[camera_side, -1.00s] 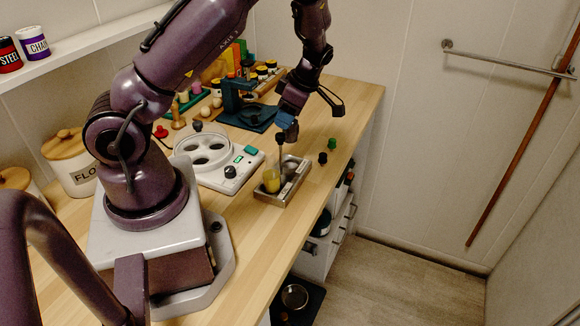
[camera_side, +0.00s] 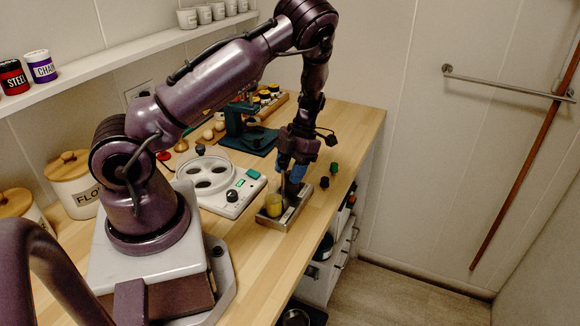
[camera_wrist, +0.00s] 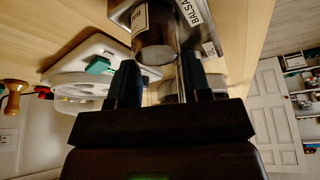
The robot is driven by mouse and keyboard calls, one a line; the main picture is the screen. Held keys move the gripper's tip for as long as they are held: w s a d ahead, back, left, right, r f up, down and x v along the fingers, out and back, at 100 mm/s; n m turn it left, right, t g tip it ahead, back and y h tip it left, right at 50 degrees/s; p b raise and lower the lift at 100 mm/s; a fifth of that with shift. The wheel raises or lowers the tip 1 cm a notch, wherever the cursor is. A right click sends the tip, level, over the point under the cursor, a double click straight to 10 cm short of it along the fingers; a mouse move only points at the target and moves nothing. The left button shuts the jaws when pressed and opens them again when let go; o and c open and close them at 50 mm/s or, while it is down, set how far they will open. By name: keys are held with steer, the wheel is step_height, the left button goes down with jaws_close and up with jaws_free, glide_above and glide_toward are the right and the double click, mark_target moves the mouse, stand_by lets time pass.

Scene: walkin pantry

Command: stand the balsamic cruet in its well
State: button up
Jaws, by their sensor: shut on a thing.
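My gripper (camera_side: 291,178) points down over the metal cruet tray (camera_side: 272,226), with its blue fingers shut on the balsamic cruet (camera_side: 288,195). The cruet looks roughly upright and is mostly hidden by the fingers. I cannot tell whether its base is inside the well or just above it. A cruet of yellow liquid (camera_side: 273,206) stands in the tray, left of my fingers. In the wrist view my gripper (camera_wrist: 158,82) has dark fingers on both sides of a glassy shape. The tray (camera_wrist: 200,30) there carries a label reading "BALSA".
A white device with round openings (camera_side: 232,204) stands close left of the tray. A green stand (camera_side: 240,135) is behind. Small dark and green knobs (camera_side: 334,168) lie to the right, near the counter's edge. Bare wood (camera_side: 250,255) is in front.

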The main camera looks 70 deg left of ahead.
steer(key=shift+f, duration=0.15)
steer(key=o, duration=1)
